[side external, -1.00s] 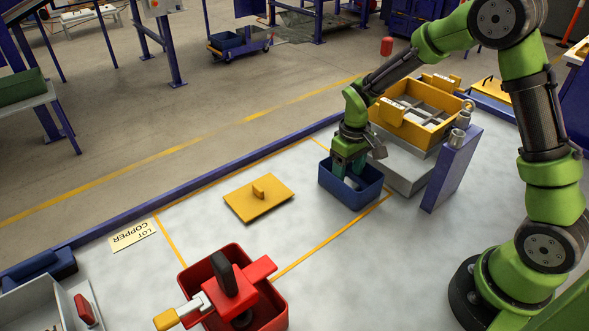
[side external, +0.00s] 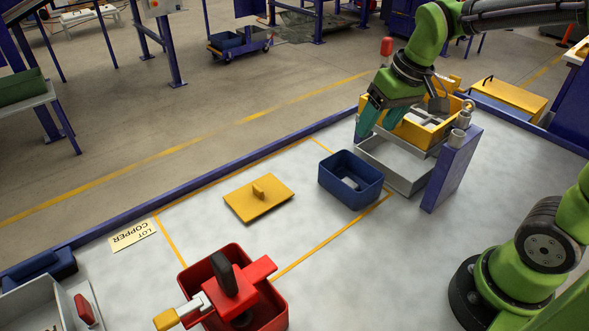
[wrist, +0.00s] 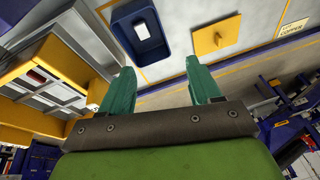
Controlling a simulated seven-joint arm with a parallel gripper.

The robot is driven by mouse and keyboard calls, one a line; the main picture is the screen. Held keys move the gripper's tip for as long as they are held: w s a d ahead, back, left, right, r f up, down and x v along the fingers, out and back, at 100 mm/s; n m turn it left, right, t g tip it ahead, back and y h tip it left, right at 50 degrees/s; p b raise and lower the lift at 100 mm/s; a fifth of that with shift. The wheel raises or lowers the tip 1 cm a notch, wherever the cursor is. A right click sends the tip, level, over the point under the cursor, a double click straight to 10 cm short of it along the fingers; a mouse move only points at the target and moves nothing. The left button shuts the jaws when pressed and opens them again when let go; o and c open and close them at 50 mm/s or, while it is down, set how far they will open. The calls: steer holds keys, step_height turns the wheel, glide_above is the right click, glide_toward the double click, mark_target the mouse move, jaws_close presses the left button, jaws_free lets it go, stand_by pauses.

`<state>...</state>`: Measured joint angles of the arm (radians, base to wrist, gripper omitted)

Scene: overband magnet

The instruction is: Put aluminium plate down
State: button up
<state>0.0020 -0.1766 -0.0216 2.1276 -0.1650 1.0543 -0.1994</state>
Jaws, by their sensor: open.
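A pale, flat plate (side external: 350,183) lies inside the blue bin (side external: 338,196) on the bench. It also shows in the wrist view (wrist: 142,31) on the floor of the blue bin (wrist: 121,22). My gripper (side external: 375,122) is open and empty. It is raised above the bench, behind and to the right of the blue bin, beside the yellow compartment box (side external: 407,133). In the wrist view its two teal fingers (wrist: 158,88) are spread wide with nothing between them.
A yellow lid with a knob (side external: 245,206) lies left of the blue bin. A red box with a lever (side external: 275,300) stands in front. A grey tray (side external: 407,182) and a purple upright panel (side external: 452,175) stand right of the bin. The bench between is clear.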

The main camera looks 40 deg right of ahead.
steer(key=s+a+r+m+t+y, duration=0.1)
steer(key=s+a+r+m+t, duration=0.1)
steer(key=s, duration=0.7)
steer(key=shift+s+r+t, duration=0.2)
steer(key=shift+r+t, duration=0.2)
steer(key=shift+t, duration=0.5)
